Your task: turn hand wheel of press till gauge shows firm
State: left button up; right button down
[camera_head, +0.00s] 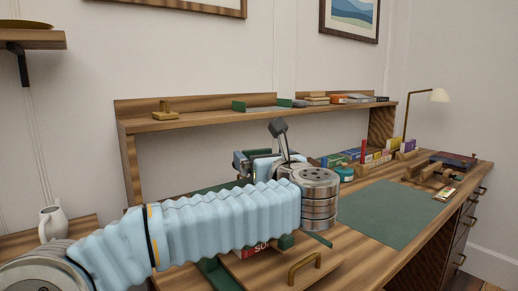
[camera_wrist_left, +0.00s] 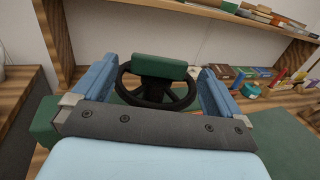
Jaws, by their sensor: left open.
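The hand wheel (camera_wrist_left: 184,97) is black and spoked. In the left wrist view it sits between the two blue fingers of my left gripper (camera_wrist_left: 158,82), one on each side of its rim. The fingers are apart, and I cannot tell whether either touches the rim. A green block (camera_wrist_left: 160,66) of the press covers the wheel's upper middle. In the head view my left arm hides the wheel and most of the press; a green part of its base (camera_head: 214,274) shows below the arm. My left gripper (camera_head: 258,162) is partly hidden there. I cannot make out the gauge.
A red item with white letters (camera_head: 262,247) shows below my arm. A green mat (camera_head: 395,212) lies clear on the desk at right. Colourful books (camera_head: 375,157), a teal jar (camera_head: 345,172) and a lamp (camera_head: 439,96) stand behind. A raised shelf (camera_head: 215,117) runs along the back.

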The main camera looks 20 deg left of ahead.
pick_arm(q)
jog(key=shift+x, duration=1.35)
